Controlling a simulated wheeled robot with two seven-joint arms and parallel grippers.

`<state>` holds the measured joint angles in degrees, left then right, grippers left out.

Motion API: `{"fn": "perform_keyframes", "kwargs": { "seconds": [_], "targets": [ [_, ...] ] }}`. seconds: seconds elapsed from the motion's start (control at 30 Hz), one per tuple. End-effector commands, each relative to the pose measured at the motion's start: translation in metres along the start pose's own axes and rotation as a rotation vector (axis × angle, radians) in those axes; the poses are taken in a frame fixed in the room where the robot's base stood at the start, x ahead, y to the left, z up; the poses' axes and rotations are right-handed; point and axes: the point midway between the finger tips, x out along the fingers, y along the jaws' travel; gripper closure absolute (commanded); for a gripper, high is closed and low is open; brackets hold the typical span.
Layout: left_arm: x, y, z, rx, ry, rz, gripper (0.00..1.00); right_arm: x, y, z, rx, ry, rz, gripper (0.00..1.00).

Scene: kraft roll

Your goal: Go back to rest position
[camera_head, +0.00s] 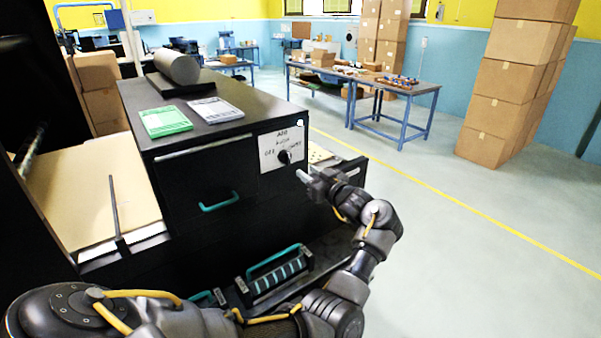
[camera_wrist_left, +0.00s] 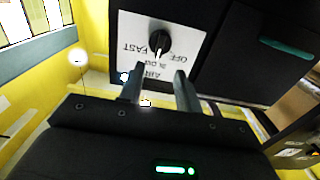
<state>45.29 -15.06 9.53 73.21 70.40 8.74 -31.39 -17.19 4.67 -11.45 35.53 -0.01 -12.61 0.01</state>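My left gripper (camera_head: 308,178) is in front of the black machine's control panel, just right of and below the dark knob (camera_head: 285,157). In the left wrist view its two fingers (camera_wrist_left: 159,88) are apart with nothing between them. The knob (camera_wrist_left: 160,42) shows just past the fingertips, on a white label (camera_wrist_left: 190,35) with OFF and FAST printed on it. The fingers look clear of the knob. My right gripper is not in view.
The black machine (camera_head: 190,185) carries a grey roll (camera_head: 177,66), a green pad (camera_head: 165,121) and a white pad (camera_head: 215,110). Kraft paper (camera_head: 85,190) lies at left. Stacked boxes (camera_head: 505,80) and open floor are at right.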

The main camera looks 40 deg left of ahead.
Motion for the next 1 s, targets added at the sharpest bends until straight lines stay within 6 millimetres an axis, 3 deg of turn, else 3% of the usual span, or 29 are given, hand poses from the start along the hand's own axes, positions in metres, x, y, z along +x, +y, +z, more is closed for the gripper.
{"fn": "perform_keyframes", "kwargs": {
  "seconds": [0.23, 0.83, 0.93, 1.0],
  "targets": [
    [-0.021, -0.001, 0.001, 0.0, 0.0, -0.001, 0.66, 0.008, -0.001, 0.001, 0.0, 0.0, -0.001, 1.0],
    [-0.021, 0.0, 0.001, -0.02, -0.003, 0.001, 0.66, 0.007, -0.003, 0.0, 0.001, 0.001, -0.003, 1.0],
    [-0.024, 0.025, 0.001, -0.098, -0.004, 0.094, 0.66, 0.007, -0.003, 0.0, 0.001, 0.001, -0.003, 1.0],
    [-0.032, 0.061, 0.002, -0.131, 0.006, 0.221, 0.66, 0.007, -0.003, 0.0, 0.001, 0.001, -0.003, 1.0]
  ]
}}
